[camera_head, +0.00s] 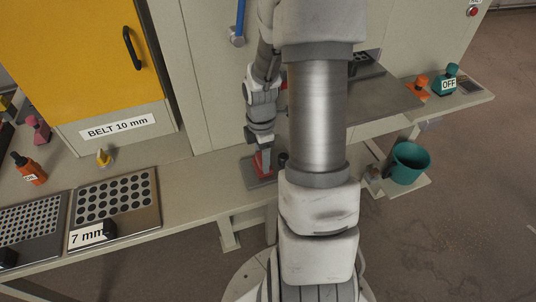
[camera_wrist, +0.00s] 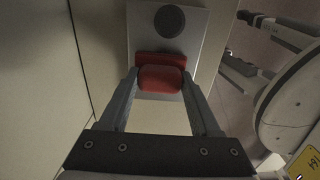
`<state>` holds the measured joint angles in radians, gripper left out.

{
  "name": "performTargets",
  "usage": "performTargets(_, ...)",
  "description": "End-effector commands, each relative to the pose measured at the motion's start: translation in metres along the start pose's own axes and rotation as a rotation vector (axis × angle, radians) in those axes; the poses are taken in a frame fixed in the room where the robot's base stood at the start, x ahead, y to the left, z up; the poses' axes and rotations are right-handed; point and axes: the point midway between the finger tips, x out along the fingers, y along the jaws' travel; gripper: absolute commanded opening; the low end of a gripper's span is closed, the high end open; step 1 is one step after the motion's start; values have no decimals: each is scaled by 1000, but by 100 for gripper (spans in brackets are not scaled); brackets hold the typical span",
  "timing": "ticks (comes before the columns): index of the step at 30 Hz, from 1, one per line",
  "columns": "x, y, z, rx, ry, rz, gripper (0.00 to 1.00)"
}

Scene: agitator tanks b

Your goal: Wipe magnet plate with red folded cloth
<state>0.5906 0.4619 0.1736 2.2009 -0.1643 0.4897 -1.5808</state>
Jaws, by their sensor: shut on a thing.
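My gripper (camera_wrist: 160,84) is shut on the red folded cloth (camera_wrist: 160,78), which sits between the two fingertips in the wrist view. The cloth also shows in the head view as a small red patch (camera_head: 262,161) under my gripper. The magnet plate (camera_wrist: 142,30) is a flat grey plate with a dark round spot, behind and around the cloth in the wrist view. In the head view the plate (camera_head: 252,181) lies on the bench below my gripper. The cloth is over the plate; I cannot tell whether it touches. My arm hides part of the plate's surroundings.
A perforated plate labelled 7 mm (camera_head: 135,205) lies on the bench at left, beside another perforated plate (camera_head: 28,225). A yellow cabinet (camera_head: 80,60) stands behind. Bench between the 7 mm plate and magnet plate is clear.

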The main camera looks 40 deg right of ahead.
Motion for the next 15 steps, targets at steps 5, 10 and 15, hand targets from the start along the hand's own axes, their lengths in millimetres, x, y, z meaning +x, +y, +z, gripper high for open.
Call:
performTargets(5,0,0,-14,-2,0,1,20)
performTargets(10,0,0,-18,-1,0,0,20)
performTargets(15,1,0,-32,-3,0,0,20)
